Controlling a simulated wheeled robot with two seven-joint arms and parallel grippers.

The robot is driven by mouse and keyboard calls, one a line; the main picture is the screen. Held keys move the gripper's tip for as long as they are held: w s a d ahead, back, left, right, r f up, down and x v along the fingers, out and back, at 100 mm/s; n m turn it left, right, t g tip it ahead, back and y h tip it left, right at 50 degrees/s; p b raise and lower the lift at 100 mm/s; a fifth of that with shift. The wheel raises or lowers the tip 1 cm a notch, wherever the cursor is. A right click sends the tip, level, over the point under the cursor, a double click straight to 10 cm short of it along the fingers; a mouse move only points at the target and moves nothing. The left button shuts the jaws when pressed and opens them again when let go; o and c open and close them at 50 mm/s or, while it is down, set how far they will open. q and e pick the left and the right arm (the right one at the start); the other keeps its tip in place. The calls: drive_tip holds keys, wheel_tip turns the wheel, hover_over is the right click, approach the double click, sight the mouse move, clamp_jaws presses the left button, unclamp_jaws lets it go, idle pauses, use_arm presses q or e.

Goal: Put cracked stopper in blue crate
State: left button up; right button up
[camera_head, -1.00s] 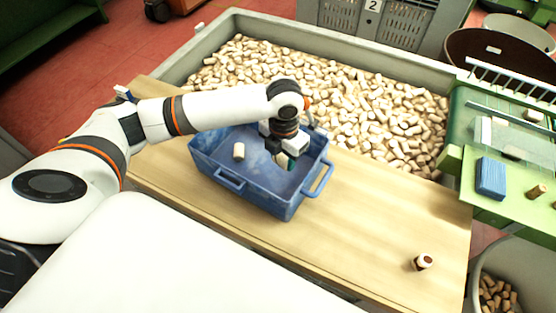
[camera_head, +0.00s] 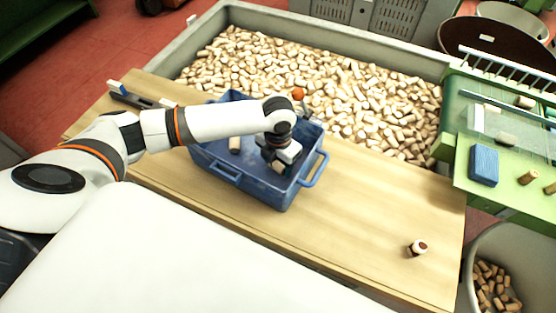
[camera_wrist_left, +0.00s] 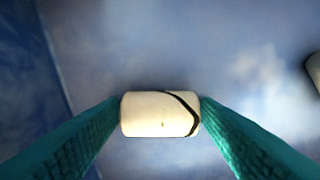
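The blue crate (camera_head: 262,188) stands on the wooden table, left of its middle. My left gripper (camera_head: 278,166) reaches down inside the crate. In the left wrist view its two teal fingers (camera_wrist_left: 161,112) touch both ends of a pale stopper. That cracked stopper (camera_wrist_left: 155,114) lies crosswise between them, with a dark curved crack line near its right end. Blue crate surface shows behind it; I cannot tell whether it touches the floor. Another stopper (camera_head: 235,144) lies in the crate to the left of the gripper. My right gripper is not in view.
A large bin of stoppers (camera_head: 330,90) stands behind the table. A brown-and-white stopper-like piece (camera_head: 418,247) sits at the table's right. A green bench with a blue block (camera_head: 484,165) and a bucket of stoppers (camera_head: 493,285) are at right. The table's middle right is clear.

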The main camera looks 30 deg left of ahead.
sight(278, 163)
use_arm(q)
drive_tip(key=shift+o, duration=0.4)
drive_tip(key=shift+r, duration=0.1)
wheel_tip(278, 163, up, 12)
drive_tip(key=shift+b, duration=0.4)
idle(0.3)
